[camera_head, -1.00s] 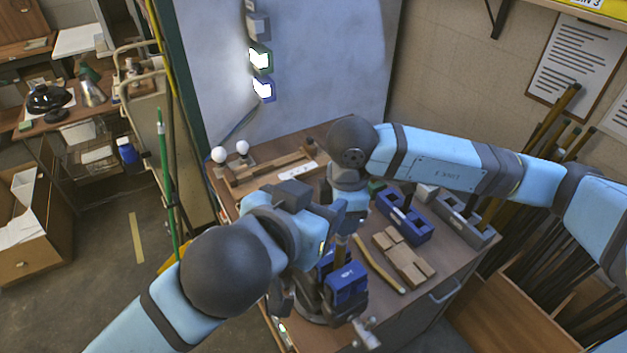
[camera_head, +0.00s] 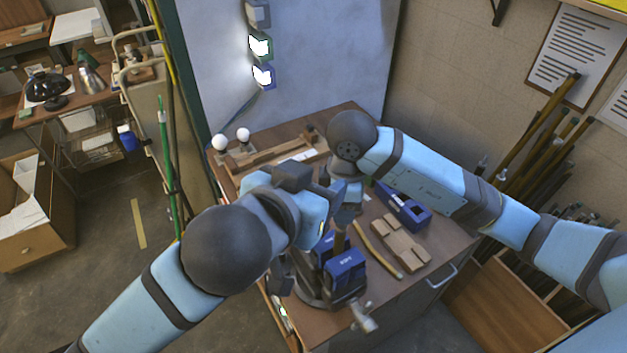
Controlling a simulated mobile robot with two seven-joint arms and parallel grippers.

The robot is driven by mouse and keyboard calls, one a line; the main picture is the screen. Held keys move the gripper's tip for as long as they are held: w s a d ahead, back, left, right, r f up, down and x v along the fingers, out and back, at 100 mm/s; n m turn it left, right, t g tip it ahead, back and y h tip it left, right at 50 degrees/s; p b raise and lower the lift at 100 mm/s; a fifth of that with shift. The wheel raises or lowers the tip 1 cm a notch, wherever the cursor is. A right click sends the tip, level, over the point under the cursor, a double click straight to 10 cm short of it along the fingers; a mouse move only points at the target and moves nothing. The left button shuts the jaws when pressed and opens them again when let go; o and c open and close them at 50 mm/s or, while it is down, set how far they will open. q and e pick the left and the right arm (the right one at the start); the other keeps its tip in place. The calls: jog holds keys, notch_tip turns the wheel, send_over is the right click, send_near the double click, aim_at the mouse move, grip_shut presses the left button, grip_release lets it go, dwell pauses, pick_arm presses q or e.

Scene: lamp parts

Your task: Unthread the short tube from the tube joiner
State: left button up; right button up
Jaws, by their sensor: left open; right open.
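A blue vise (camera_head: 345,271) on a dark round base stands at the front of the workbench. A thin tan upright piece (camera_head: 340,243), possibly the tube, shows just above it. I cannot tell the short tube from the tube joiner, as my arms cover much of this spot. My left gripper (camera_head: 328,190) is open, beside my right wrist and above the vise. My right gripper (camera_head: 346,214) is open and points down, close over the tan piece. Its fingertips are small and partly hidden. Whether either gripper touches the tube is unclear.
A blue holder (camera_head: 403,207) and wooden blocks (camera_head: 398,243) lie right of the vise, with a curved tan stick (camera_head: 377,250) between. Two white bulbs (camera_head: 231,138) and a wooden rack (camera_head: 285,150) stand at the back left. A metal handle (camera_head: 363,316) sticks out in front.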

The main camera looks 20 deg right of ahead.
grip_shut()
jog(key=n+b, duration=0.1)
jog(key=n, duration=0.3)
jog(key=shift+f+b, duration=0.1)
jog(key=shift+b, duration=0.3)
jog(key=shift+n+b, duration=0.55)
jog(key=shift+n, duration=0.95)
grip_release()
jog(key=shift+r, duration=0.2)
